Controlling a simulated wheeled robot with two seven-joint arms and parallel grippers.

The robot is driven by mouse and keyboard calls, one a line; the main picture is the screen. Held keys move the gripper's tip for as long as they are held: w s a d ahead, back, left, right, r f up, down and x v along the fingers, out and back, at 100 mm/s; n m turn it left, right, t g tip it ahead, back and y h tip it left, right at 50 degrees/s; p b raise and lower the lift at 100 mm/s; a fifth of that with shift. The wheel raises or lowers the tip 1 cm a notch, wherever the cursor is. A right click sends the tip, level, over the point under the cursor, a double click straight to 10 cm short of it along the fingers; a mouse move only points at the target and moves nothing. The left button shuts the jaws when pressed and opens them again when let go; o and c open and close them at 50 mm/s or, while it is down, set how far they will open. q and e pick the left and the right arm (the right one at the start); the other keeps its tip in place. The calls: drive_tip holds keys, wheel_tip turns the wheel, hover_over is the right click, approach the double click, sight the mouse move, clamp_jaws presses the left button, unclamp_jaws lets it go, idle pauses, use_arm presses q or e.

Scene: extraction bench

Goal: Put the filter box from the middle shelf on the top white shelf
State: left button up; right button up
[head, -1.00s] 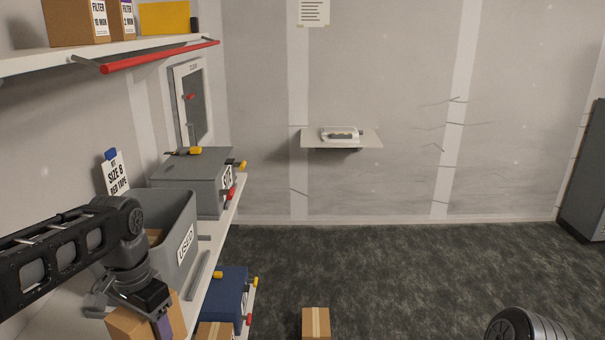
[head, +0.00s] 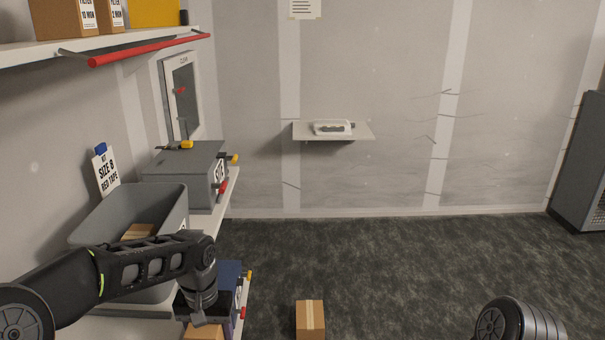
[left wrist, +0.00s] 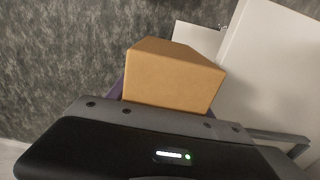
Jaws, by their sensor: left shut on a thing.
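The top white shelf (head: 70,52) is at the upper left. It holds two brown filter boxes (head: 65,18) (head: 110,15) and a yellow box (head: 153,12). My right gripper is out of view.
A red bar (head: 150,50) runs along the top shelf's front. On the shelf below stand a grey open bin (head: 130,210) with a brown box inside and a grey lidded case (head: 185,170). Another brown box (head: 310,318) is on the floor. The floor to the right is open.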

use_arm(q)
drive_tip(key=s+f, duration=0.4)
drive_tip(key=f, duration=1.1)
